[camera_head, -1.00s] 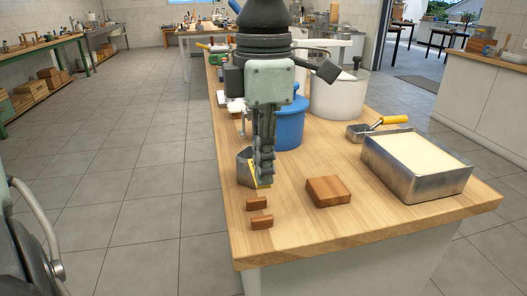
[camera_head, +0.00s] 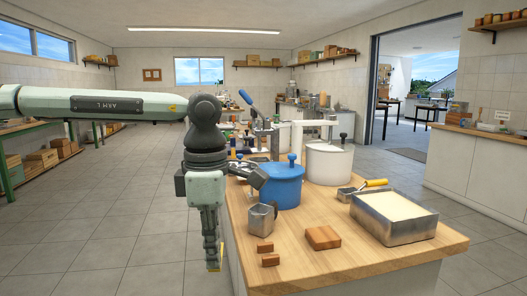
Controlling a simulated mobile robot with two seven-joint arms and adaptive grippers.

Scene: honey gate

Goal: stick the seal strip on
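My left gripper (camera_head: 213,263) points straight down beside the left edge of the wooden worktop (camera_head: 345,262), over the floor side. Its fingers are close together, with a thin yellow piece (camera_head: 221,262) at the tips that looks like the seal strip; most of it is hidden by the fingers. A blue lidded pot (camera_head: 283,188) and a white lidded pot (camera_head: 330,165) stand on the worktop to the right of the gripper. A small grey metal vessel (camera_head: 261,219) stands in front of the blue pot. My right gripper is not in view.
Two small wooden blocks (camera_head: 265,246) lie near the left edge, and a larger one (camera_head: 322,238) farther right. A metal tray (camera_head: 402,233) with a pale filling and a yellow-handled scoop (camera_head: 376,182) are at the right. The worktop's front is bare.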

